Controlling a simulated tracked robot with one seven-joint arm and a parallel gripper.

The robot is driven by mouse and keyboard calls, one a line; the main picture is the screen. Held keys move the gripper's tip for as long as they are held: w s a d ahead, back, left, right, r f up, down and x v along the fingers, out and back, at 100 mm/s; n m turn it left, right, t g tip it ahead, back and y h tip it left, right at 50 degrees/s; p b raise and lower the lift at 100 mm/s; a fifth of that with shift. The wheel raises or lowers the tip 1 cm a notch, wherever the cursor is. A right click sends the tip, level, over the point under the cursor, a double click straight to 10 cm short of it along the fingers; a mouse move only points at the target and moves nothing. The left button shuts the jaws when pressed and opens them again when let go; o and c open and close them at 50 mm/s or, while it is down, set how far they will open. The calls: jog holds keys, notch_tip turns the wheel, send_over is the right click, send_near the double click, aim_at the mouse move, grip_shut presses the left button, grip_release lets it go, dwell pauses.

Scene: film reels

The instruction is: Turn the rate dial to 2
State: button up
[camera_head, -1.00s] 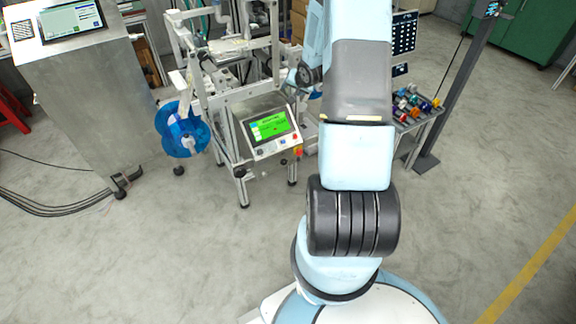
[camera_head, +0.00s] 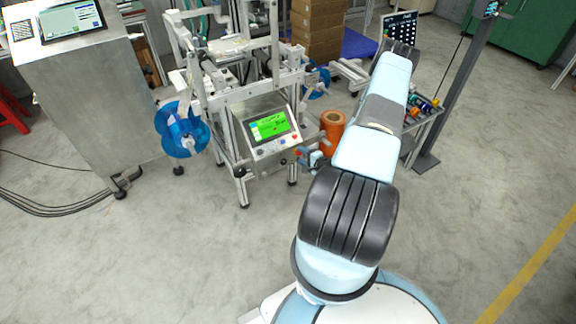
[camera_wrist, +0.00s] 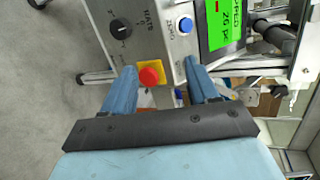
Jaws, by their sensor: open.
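The rate dial (camera_wrist: 121,28), a round black knob with "RATE" lettered beside it, sits on the grey control panel (camera_wrist: 160,42) in the wrist view. Its marks are too small to read. My gripper (camera_wrist: 160,68) is open and empty, with its blue fingers toward the panel and the dial beyond the left fingertip. A red stop button (camera_wrist: 149,76) on a yellow base shows between the fingers. In the head view the control panel (camera_head: 286,147) tilts up on the machine's front; my arm hides most of the gripper there.
A blue button (camera_wrist: 185,25) marked ZERO and a green screen (camera_wrist: 228,22) are beside the dial. In the head view, an orange roll (camera_head: 332,125) stands right of the panel, a blue reel (camera_head: 182,130) hangs left, and a steel cabinet (camera_head: 95,100) stands farther left. Front floor is clear.

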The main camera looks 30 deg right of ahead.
aim_at(284, 163)
jog(key=s+a+f+m+t+h, duration=0.2)
jog(key=s+a+f+m+t, duration=0.25)
jog(key=s+f+m, duration=0.3)
jog(key=shift+g, duration=0.35)
jog(key=w, duration=0.8)
jog(key=w+a, duration=0.1)
jog(key=w, duration=0.4)
jog(key=shift+a+f, duration=0.1)
jog(key=shift+f, duration=0.2)
